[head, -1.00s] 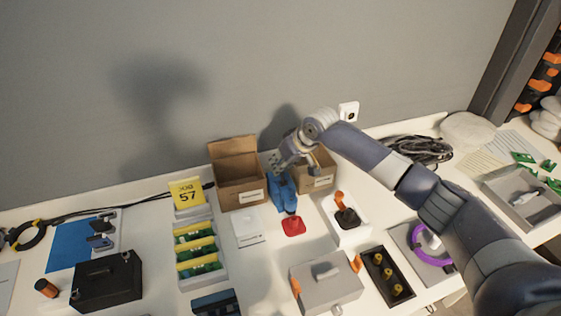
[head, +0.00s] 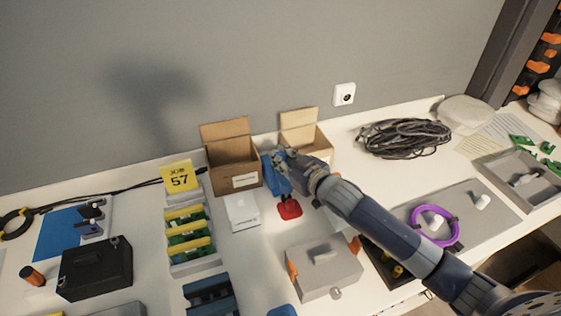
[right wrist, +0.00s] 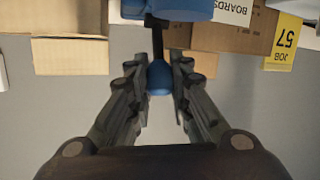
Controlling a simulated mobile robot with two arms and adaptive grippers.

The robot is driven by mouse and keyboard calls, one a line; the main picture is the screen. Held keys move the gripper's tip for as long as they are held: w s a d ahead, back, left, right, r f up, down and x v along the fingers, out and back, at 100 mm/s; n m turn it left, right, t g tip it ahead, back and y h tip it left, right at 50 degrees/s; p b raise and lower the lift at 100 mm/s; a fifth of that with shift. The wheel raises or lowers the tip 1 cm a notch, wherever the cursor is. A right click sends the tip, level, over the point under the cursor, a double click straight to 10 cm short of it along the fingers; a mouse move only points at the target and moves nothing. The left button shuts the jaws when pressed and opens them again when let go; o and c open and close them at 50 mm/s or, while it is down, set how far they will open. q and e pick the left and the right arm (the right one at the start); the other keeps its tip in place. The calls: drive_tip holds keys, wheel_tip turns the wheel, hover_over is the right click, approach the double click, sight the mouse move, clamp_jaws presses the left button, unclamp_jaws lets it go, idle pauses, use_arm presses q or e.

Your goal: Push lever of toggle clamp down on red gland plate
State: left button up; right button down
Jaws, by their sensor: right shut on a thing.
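The red gland plate (head: 289,209) lies on the table in front of the blue toggle clamp (head: 278,184), which stands before the cartons. My right gripper (head: 283,157) is at the top of the clamp and partly covers it. In the right wrist view, its fingers (right wrist: 160,85) are shut on the blue knob (right wrist: 159,76) of the clamp's dark lever (right wrist: 157,40). The blue clamp body (right wrist: 180,8) shows at the top edge there. The clamp's tip over the plate is too small to judge. My left gripper is not in view.
Two open cartons (head: 232,176) and (head: 320,143) stand behind the clamp. A white box (head: 241,211) lies left of the plate, and a grey box (head: 323,268) is in front. Black cable (head: 405,138) is coiled at the back right. My right forearm crosses the table's right side.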

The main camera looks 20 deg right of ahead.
drive_tip(key=shift+s+f+t+b, duration=0.2)
drive_tip(key=shift+t+b, duration=0.3)
drive_tip(key=shift+b, duration=0.15)
drive_tip(key=c, duration=1.4)
unclamp_jaws()
drive_tip(key=shift+s, duration=0.1)
drive_tip(key=shift+c, duration=0.2)
drive_tip(key=v, duration=0.7)
drive_tip(key=shift+s+d, duration=0.15)
drive_tip(key=shift+s, duration=0.05)
